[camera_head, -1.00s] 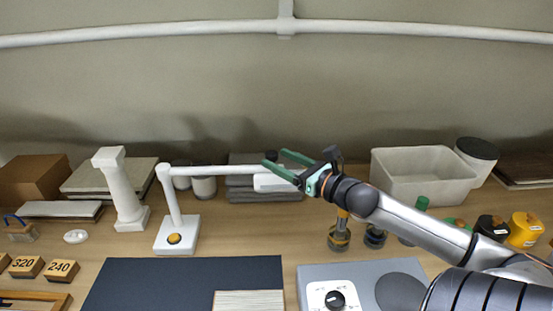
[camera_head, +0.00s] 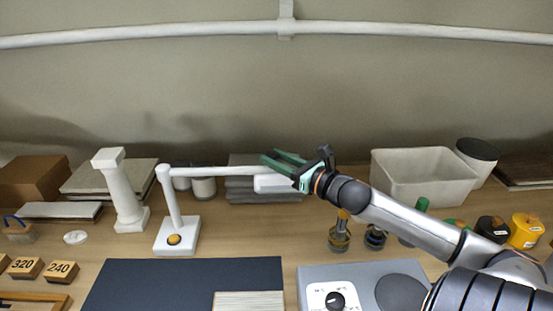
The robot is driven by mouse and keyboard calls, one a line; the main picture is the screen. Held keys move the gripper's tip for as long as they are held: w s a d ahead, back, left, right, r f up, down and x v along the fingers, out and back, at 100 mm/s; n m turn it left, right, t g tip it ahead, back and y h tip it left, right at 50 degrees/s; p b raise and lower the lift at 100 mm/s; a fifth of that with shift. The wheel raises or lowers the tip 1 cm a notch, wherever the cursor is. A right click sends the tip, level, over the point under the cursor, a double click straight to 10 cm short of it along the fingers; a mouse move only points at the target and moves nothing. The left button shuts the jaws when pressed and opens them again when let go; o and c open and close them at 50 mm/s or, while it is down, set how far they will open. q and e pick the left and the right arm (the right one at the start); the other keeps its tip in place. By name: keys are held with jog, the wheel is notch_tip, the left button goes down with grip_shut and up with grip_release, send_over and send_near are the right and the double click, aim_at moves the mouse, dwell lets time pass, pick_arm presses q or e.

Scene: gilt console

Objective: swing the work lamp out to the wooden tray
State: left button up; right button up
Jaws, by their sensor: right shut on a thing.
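The white work lamp (camera_head: 218,171) stands on a square base with an orange knob, left of centre. Its post leans slightly, and its arm reaches right, ending in a white lamp head (camera_head: 272,184). My right gripper (camera_head: 276,159), with green fingers, comes in from the right and is shut on the lamp head; the exact contact is partly hidden by the fingers. A wooden tray (camera_head: 58,302) shows only in part, its rim cut off at the bottom left corner. My left gripper is not in view.
A white column (camera_head: 122,190) stands left of the lamp. Wooden blocks marked 320 and 240 (camera_head: 61,270) lie by the tray. A dark mat (camera_head: 180,282) lies in front of the lamp. A grey bin (camera_head: 421,178) and grey slabs (camera_head: 240,186) stand behind.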

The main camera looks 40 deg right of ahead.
grip_shut()
dwell(0.8)
